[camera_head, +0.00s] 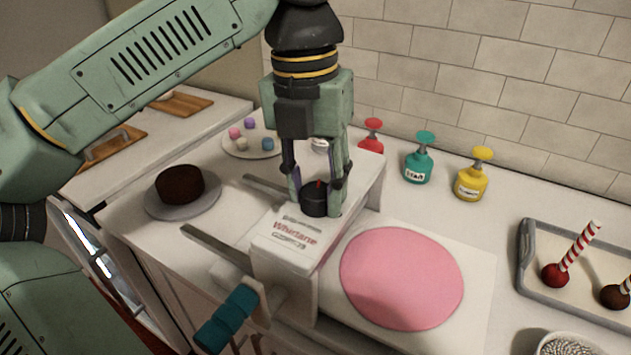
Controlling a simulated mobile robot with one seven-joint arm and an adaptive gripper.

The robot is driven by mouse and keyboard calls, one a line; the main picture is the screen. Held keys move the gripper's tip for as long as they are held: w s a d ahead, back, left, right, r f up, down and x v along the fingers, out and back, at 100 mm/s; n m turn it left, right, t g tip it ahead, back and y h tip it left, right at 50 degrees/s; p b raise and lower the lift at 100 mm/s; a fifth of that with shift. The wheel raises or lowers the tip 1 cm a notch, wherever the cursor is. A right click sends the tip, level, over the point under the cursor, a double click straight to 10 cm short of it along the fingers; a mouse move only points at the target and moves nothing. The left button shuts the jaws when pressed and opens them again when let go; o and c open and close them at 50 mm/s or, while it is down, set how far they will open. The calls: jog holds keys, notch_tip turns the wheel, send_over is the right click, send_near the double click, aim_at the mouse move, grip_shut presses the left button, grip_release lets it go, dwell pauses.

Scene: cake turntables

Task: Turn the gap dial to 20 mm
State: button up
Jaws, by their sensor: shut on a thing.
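The gap dial (314,201) is a dark round knob with a red mark, on top of a white machine (270,247) labelled "Whirlane". My gripper (316,190) points down from above with its fingers on either side of the dial, shut on it. The red mark shows between the fingers, on the dial's near-facing upper part. No scale numbers are readable around the dial, so its setting cannot be told. The machine has a teal crank handle (227,318) at its front.
A pink disc (402,275) lies right of the machine. Red, teal (418,160) and yellow (472,177) pump bottles stand behind. A dark cake (180,185) on a grey plate is at left. A tray (529,262) with cake pops is at right.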

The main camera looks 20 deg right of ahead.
jog(key=m, duration=0.5)
jog(key=shift+m, duration=0.4)
jog(key=m+p, duration=0.1)
jog(key=m, duration=0.4)
jog(key=shift+d+y, duration=0.1)
jog(key=shift+y, duration=0.3)
jog(key=m, duration=0.5)
jog(key=shift+m, duration=0.4)
jog(key=m, duration=0.5)
jog(key=shift+y, duration=0.3)
jog(key=shift+m, duration=0.3)
jog(key=o, duration=1.2)
jog(key=shift+c, duration=0.2)
